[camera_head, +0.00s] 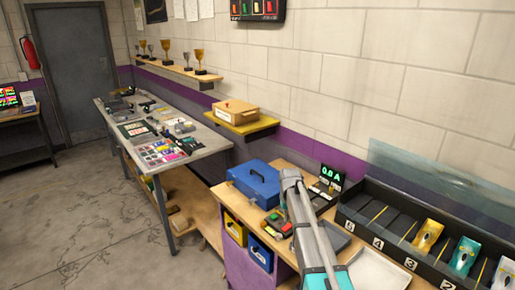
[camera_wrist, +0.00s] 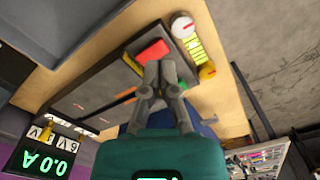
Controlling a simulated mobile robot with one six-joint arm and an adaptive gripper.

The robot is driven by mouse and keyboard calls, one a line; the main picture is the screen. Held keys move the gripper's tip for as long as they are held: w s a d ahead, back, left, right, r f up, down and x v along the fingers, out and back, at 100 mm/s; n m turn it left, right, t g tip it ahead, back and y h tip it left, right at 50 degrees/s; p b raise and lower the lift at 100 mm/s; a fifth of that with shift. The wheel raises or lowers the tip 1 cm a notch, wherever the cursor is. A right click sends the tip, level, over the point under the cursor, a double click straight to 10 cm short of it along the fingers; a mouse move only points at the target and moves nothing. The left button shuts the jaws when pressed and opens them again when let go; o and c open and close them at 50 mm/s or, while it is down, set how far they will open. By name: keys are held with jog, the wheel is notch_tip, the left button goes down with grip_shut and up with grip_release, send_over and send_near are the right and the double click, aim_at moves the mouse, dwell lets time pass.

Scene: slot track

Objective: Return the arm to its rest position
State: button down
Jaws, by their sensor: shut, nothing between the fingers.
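My gripper (camera_wrist: 160,68) shows in the wrist view with its two grey fingers together and nothing between them. The fingertips appear just over or in front of a dark test device, near a red block (camera_wrist: 152,50) on it; I cannot tell whether they touch it. In the head view my grey arm link slants over the wooden bench, and my gripper cannot be made out there. The device with red and green parts (camera_head: 278,224) lies just left of the arm.
A blue toolbox (camera_head: 254,183) and a lit green display (camera_head: 331,174) stand close to the arm. A black slotted rack (camera_head: 384,242) with colored packs is on the right. A grey table (camera_head: 190,147) with small parts stands farther left. The floor at left is clear.

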jog(key=s+m, duration=0.1)
jog(key=s, duration=2.5)
jog(key=shift+s+f+b, duration=0.25)
jog(key=shift+f+b, duration=0.1)
jog(key=shift+d, duration=0.1)
